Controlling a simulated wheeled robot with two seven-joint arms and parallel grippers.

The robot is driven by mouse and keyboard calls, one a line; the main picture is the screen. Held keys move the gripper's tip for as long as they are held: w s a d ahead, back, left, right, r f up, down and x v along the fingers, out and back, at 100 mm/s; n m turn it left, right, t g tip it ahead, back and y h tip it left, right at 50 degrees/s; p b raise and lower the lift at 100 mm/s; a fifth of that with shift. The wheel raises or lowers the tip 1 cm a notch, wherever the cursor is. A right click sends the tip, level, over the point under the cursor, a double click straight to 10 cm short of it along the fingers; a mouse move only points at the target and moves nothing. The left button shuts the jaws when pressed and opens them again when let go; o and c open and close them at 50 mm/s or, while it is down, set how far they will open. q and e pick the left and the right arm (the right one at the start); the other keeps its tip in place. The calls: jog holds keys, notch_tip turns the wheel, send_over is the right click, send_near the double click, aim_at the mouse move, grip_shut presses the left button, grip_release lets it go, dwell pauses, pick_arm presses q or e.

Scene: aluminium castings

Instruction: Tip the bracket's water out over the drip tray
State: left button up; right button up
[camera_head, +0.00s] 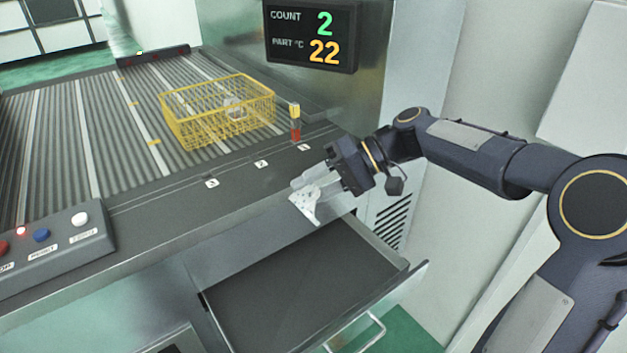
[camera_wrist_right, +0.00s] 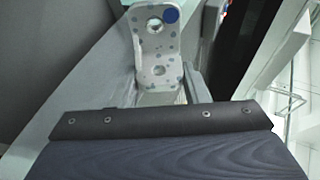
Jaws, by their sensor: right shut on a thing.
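My right gripper (camera_head: 317,177) is shut on the bracket (camera_head: 306,205), a light grey metal casting. In the right wrist view the bracket (camera_wrist_right: 150,42) shows two round holes, a blue dot and several dark spots that look like drops. The part between the fingers is mostly hidden there. The drip tray is a dark, flat, pulled-out drawer with metal walls. No water shows falling. My left gripper is not in view.
A yellow wire basket (camera_head: 219,121) with a light part (camera_head: 235,107) inside stands on the ribbed conveyor. A red and yellow marker (camera_head: 295,122) stands near the numbered labels. A button box (camera_head: 55,247) is at left. A display (camera_head: 311,35) reads count 2, part 22 °C.

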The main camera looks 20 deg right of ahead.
jog(key=h+p, duration=0.1)
jog(key=n+h, duration=0.1)
jog(key=h, duration=0.1)
jog(key=t+h+p, duration=0.1)
jog(key=h, duration=0.1)
jog(key=shift+s+a+r+p, duration=0.1)
jog(key=shift+a+r+p, duration=0.1)
jog(key=shift+r+p, duration=0.15)
jog(key=shift+n+t+h+p, duration=0.4)
jog(key=shift+h+p, duration=0.2)
jog(key=shift+h, duration=0.6)
jog(key=shift+f+n+t+h, duration=0.3)
jog(key=shift+t+h, duration=0.1)
jog(key=shift+h, duration=0.7)
jog(key=shift+d+t+h, duration=0.1)
jog(key=shift+t+h, duration=0.2)
jog(key=shift+h, duration=0.4)
jog(key=shift+d+f, duration=0.1)
